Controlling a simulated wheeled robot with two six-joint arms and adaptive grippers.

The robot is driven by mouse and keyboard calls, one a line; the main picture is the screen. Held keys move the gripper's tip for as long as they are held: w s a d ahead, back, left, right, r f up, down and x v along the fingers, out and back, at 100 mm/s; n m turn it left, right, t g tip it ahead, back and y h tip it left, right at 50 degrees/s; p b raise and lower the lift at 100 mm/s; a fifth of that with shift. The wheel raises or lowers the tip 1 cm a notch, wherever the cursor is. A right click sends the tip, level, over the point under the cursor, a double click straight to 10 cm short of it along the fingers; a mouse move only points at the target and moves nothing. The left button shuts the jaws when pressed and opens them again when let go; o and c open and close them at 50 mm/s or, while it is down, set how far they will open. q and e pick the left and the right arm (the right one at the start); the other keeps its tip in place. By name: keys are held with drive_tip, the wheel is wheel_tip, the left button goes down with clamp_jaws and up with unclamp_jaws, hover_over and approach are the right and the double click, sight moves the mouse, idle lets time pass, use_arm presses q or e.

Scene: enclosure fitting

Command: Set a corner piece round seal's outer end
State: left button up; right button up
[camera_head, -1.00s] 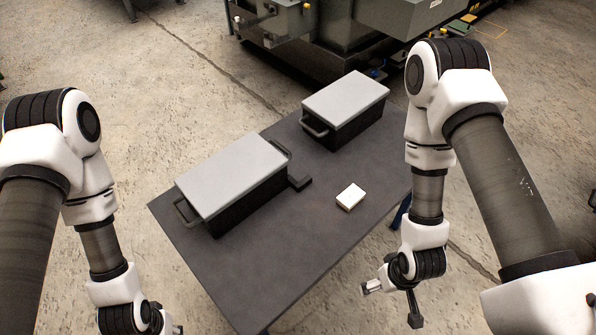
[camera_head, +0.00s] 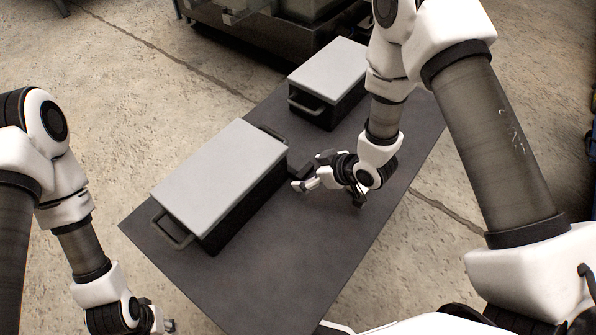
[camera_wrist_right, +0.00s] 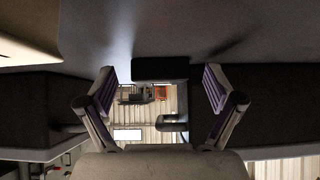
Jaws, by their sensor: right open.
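My right gripper (camera_head: 304,182) is low over the table near this block. In the right wrist view its purple-padded fingers (camera_wrist_right: 160,82) are spread wide, with nothing seen held between them. A dark block (camera_wrist_right: 160,68) shows ahead, in the gap between the fingers. I cannot make out a seal. My left gripper (camera_head: 163,326) shows only partly at the bottom left, away from the table; its jaws are unclear.
The dark table (camera_head: 300,268) is bare at its near side. A smaller grey-lidded box (camera_head: 328,68) stands at the back. Both boxes have dark handles that stick out. A pale block (camera_wrist_right: 25,45) shows at the upper left of the right wrist view.

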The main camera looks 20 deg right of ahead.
drive_tip(key=c, duration=1.1)
drive_tip(key=shift+r, duration=0.1)
